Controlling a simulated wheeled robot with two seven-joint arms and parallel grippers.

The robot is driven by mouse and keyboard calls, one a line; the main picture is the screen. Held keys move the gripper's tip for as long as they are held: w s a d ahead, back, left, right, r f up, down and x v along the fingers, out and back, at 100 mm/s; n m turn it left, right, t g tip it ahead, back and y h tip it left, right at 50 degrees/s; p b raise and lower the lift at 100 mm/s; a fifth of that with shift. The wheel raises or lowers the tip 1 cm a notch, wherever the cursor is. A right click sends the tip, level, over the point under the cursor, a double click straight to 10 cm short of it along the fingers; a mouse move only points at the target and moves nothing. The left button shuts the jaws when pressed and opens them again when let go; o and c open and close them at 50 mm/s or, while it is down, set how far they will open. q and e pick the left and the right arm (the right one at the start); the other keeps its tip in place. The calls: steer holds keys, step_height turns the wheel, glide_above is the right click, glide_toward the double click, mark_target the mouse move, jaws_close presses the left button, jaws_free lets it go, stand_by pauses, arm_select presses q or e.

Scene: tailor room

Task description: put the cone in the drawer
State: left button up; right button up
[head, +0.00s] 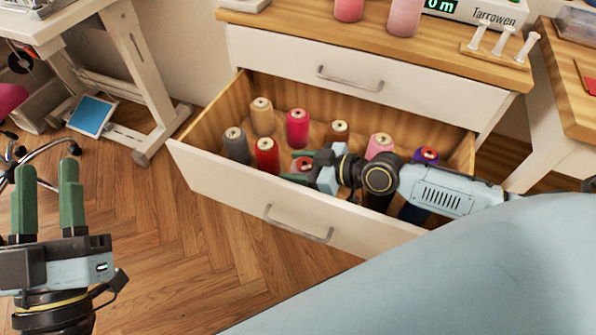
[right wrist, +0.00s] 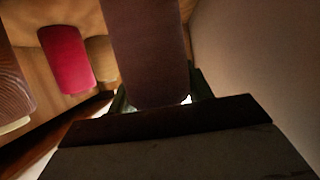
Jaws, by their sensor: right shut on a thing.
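The open drawer (head: 213,172) of the wooden-topped cabinet holds several upright thread cones. My right gripper (head: 306,166) reaches down inside it from the right, near the front panel. It is shut on a dark reddish cone (head: 302,163), mostly hidden by the gripper in the head view. In the right wrist view this cone (right wrist: 150,50) looks dark maroon between the green fingers (right wrist: 160,98). I cannot tell whether its base touches the drawer floor. My left gripper (head: 48,190) is open and empty, with fingers pointing up, left of the drawer over the floor.
Around the held cone stand a red cone (head: 267,157), a crimson cone (head: 298,128), a grey cone (head: 236,146), a tan cone (head: 262,117), a brown cone (head: 338,132) and a pink cone (head: 380,145). A closed drawer (head: 290,61) is above. Pink cones (head: 404,17) stand on the cabinet top.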

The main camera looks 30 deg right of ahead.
arm_select(q)
steer(key=shift+s+a+r+t, duration=0.1)
steer(key=shift+s+r+t, duration=0.4)
steer(key=shift+r+t, duration=0.25)
arm_select(e)
steer(key=shift+f, duration=0.6)
arm_select(q)
steer(key=shift+h+b, duration=0.3)
steer(key=shift+b, duration=0.05)
arm_select(e)
steer(key=shift+f, duration=0.15)
steer(key=o, duration=1.2)
steer(key=shift+c, duration=0.2)
arm_select(q)
steer(key=shift+s+r+t, duration=0.1)
steer(key=shift+t, duration=0.15)
